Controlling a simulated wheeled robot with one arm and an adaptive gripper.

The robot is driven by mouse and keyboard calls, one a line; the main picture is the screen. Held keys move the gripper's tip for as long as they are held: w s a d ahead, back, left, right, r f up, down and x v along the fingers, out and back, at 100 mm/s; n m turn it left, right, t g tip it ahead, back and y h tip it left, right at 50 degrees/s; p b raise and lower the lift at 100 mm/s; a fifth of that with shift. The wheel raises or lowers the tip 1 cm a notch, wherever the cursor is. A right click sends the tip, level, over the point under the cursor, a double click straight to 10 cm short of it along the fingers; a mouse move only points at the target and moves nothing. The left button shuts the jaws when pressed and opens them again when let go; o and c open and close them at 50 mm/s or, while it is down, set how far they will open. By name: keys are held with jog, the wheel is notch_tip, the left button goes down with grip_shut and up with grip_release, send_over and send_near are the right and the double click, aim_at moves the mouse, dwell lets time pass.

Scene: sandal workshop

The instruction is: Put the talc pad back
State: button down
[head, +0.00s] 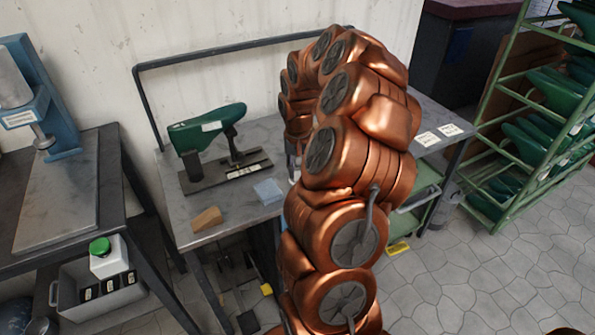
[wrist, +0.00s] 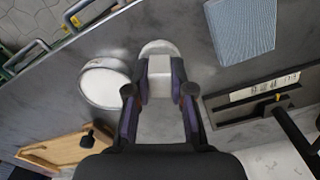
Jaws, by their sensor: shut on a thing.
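My gripper (wrist: 160,82) shows in the wrist view, its two fingers closed on a pale grey block. The block sits on a rounded white piece (wrist: 158,46); together they look like the talc pad (wrist: 159,68). The held pad is over the grey bench top, and I cannot tell whether it touches it. A round white dish (wrist: 104,83) with a pale rim lies just left of the pad, apart from it in the picture. In the head view my arm hides the gripper and most of the pad.
A blue ribbed pad (wrist: 243,30) lies at the upper right, also in the head view (head: 268,191). A wooden tray (wrist: 55,150) is at lower left. A green last on a stand (head: 208,130) and a wooden wedge (head: 206,219) stand on the bench (head: 185,205). A green rack (head: 507,140) is at right.

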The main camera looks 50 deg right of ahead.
aim_at(297, 169)
jog(key=shift+f, duration=0.55)
jog(key=c, duration=1)
grip_release()
notch_tip(297, 169, up, 11)
jog(key=shift+f+b, duration=0.1)
jog(key=shift+b, duration=0.55)
jog(key=shift+r, duration=0.65)
